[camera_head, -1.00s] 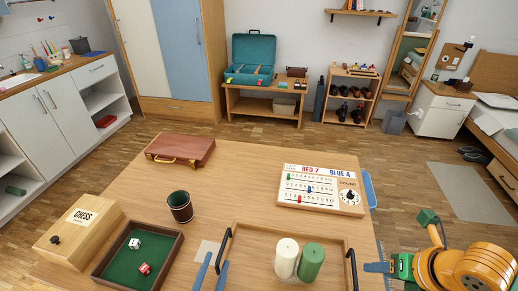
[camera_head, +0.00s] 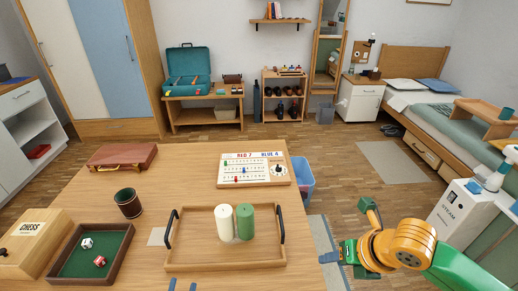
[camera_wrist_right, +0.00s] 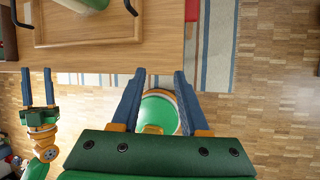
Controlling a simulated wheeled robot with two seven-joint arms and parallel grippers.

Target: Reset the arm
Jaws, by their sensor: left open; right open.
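The fingertips are close to the table edge in that picture.
A wooden tray (camera_head: 190,257) holds a white and a green cylinder. A scoreboard (camera_head: 233,181), dark cup (camera_head: 128,203), dice tray (camera_head: 73,274), chess box (camera_head: 22,258) and brown case (camera_head: 122,156) are on the table (camera_head: 190,165).

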